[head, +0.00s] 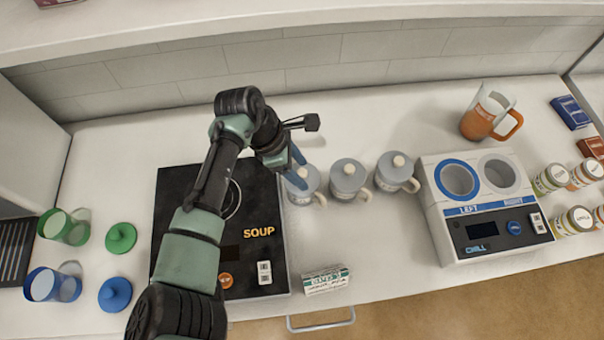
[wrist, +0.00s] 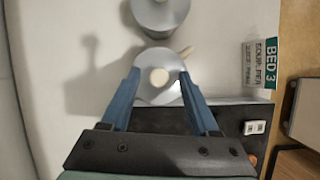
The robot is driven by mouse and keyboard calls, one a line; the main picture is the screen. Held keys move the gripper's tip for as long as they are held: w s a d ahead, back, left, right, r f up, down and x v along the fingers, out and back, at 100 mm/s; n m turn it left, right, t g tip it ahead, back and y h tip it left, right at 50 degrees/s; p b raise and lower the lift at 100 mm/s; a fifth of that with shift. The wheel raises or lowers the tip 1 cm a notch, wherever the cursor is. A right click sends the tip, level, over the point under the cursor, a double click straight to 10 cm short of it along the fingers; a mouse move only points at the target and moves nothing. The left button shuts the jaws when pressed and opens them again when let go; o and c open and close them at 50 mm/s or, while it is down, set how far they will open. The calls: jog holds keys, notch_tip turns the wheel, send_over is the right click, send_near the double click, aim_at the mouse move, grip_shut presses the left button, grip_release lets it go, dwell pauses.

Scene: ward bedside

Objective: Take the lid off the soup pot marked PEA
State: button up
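Three soup pots with grey lids and cream knobs stand in a row: a left pot (head: 303,191), a middle pot (head: 348,180) and a right pot (head: 397,172). Their labels are too small to read, so I cannot tell which says PEA. My gripper (head: 297,168) is at the left pot and partly hides it. In the wrist view my gripper (wrist: 160,74) has its blue fingers apart, one on each side of the left pot's lid (wrist: 150,92) and knob (wrist: 159,77). I cannot tell whether the fingers touch the lid.
A card (wrist: 265,68) reading BED 3 and soup pea lies on the counter. The black SOUP hotplate (head: 270,275) is left. The chill unit (head: 440,225), an orange jug (head: 480,120) and several tins (head: 552,178) are right. Green (head: 121,238) and blue (head: 115,294) lids lie far left.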

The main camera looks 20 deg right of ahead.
grip_shut()
jog(key=shift+r, duration=0.1)
